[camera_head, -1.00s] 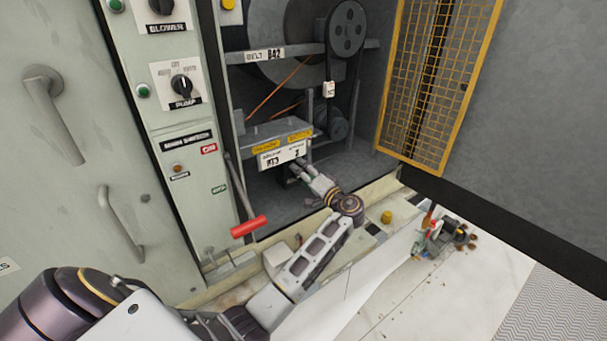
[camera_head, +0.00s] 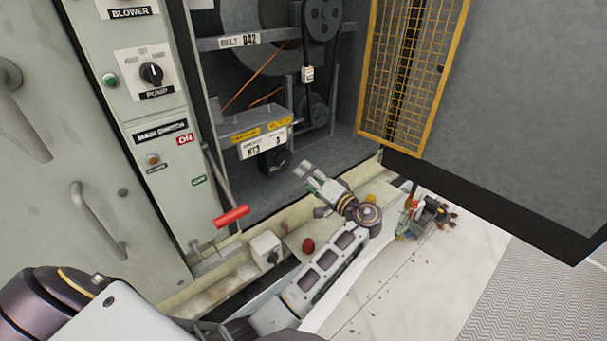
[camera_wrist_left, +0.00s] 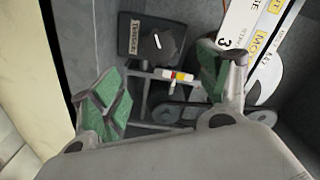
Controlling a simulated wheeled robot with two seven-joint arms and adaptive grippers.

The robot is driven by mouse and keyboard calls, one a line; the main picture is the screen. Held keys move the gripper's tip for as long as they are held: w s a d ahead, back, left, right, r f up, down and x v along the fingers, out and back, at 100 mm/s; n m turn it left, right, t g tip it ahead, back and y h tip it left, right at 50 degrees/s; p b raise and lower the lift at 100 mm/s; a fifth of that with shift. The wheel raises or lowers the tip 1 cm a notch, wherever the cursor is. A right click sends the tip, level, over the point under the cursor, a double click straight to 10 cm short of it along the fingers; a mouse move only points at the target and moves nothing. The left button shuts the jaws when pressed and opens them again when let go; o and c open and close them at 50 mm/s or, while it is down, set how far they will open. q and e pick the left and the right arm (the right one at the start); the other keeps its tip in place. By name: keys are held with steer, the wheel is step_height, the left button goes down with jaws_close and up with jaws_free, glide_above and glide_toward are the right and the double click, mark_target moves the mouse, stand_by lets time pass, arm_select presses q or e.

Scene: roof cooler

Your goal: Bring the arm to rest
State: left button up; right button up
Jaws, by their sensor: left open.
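My left arm comes in from the lower left and reaches across to the open cabinet bay. My left gripper (camera_head: 305,172) is open and empty at the front of the bay, to the right of a black tension knob (camera_head: 276,161) and apart from it. In the left wrist view the two green-padded fingers of my left gripper (camera_wrist_left: 160,92) are spread wide. The black tension box with its knob (camera_wrist_left: 158,45) shows beyond them. My right gripper is not in view.
A red-handled lever (camera_head: 232,216) sticks out left of my arm. A yellow mesh guard (camera_head: 413,75) stands open at the right. A red knob (camera_head: 308,245) and a white box (camera_head: 266,248) sit on the ledge. Small clutter (camera_head: 424,215) lies right of the gripper.

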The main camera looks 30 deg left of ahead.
arm_select(q)
steer(key=shift+s+f, duration=0.1)
steer(key=shift+f, duration=0.05)
stand_by(0.5)
steer(key=s+a+f+m+g+h, duration=0.1)
steer(key=s+f+h, duration=0.3)
steer(key=s+f, duration=0.3)
steer(key=s+a+f+g+h, duration=0.1)
steer(key=s+f+h, duration=0.3)
steer(key=f, duration=0.5)
steer(key=s+d+f+m+h, duration=0.1)
steer(key=s+d+h, duration=0.2)
steer(key=s, duration=0.3)
steer(key=s+d+f+g+h, duration=0.1)
steer(key=s+d+h, duration=0.15)
steer(key=s, duration=0.25)
steer(key=s+d+f+m+h, duration=0.1)
steer(key=s+d+h, duration=0.2)
steer(key=s, duration=0.3)
step_height(320, 180, down, 33)
steer(key=s+a+g, duration=0.2)
steer(key=s+a+f, duration=0.3)
steer(key=s+f, duration=0.6)
steer(key=s, duration=0.1)
steer(key=s+a+f, duration=0.3)
steer(key=s+f, duration=0.7)
steer(key=s, duration=0.1)
steer(key=shift+s+m+g, duration=0.25)
steer(key=shift+m+g, duration=0.05)
